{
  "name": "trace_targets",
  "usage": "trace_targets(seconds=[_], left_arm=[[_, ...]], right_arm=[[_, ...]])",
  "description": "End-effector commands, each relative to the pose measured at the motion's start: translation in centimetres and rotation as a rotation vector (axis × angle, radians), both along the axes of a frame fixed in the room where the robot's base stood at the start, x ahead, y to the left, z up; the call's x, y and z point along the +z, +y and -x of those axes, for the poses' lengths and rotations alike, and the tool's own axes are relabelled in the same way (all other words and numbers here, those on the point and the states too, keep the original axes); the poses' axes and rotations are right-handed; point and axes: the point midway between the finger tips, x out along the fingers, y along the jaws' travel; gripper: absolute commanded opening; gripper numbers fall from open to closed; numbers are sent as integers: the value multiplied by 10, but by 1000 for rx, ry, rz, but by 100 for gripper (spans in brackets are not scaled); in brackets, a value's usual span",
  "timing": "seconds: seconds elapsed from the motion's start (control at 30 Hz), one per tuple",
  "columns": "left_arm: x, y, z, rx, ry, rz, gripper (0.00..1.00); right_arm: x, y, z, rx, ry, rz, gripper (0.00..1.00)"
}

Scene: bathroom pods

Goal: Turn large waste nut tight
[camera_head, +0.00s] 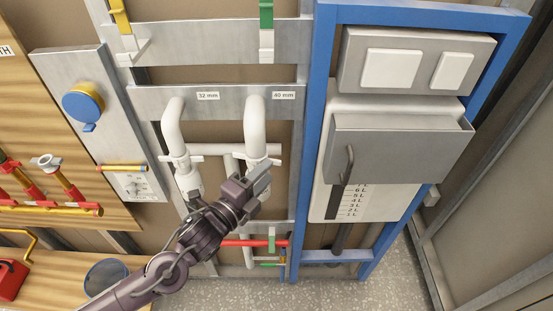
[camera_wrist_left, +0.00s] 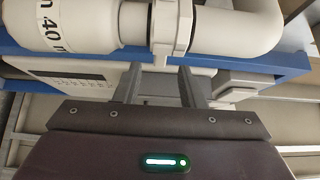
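The large white waste nut (camera_wrist_left: 172,28) sits on the white 40 mm pipe, between a thick body with printed marking and a bend, in the left wrist view. In the head view the 40 mm pipe (camera_head: 254,122) runs down behind my left gripper (camera_head: 262,180), which partly hides the joint area. The left gripper's two fingers stand apart in the left wrist view (camera_wrist_left: 160,86), with nothing visible between them. Their tips are close below the nut; I cannot tell whether they touch it. My right gripper is not in view.
A 32 mm white pipe (camera_head: 173,128) is to the left. A blue frame (camera_head: 313,130) with a grey cistern box (camera_head: 395,150) stands to the right. A red pipe (camera_head: 250,243) crosses below. The speckled floor (camera_head: 340,292) at the front is clear.

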Motion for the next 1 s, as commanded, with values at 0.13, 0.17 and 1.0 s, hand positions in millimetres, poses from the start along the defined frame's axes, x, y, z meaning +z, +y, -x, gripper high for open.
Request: trace_targets(seconds=[0.13, 0.17, 1.0], left_arm=[[5, -16, -21, 1, 0, 3, 36], [4, -19, -25, 0, 0, 2, 36], [0, -31, -42, 1, 3, 1, 0]], right_arm=[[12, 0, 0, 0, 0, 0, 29], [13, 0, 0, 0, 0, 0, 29], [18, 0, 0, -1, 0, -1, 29]])
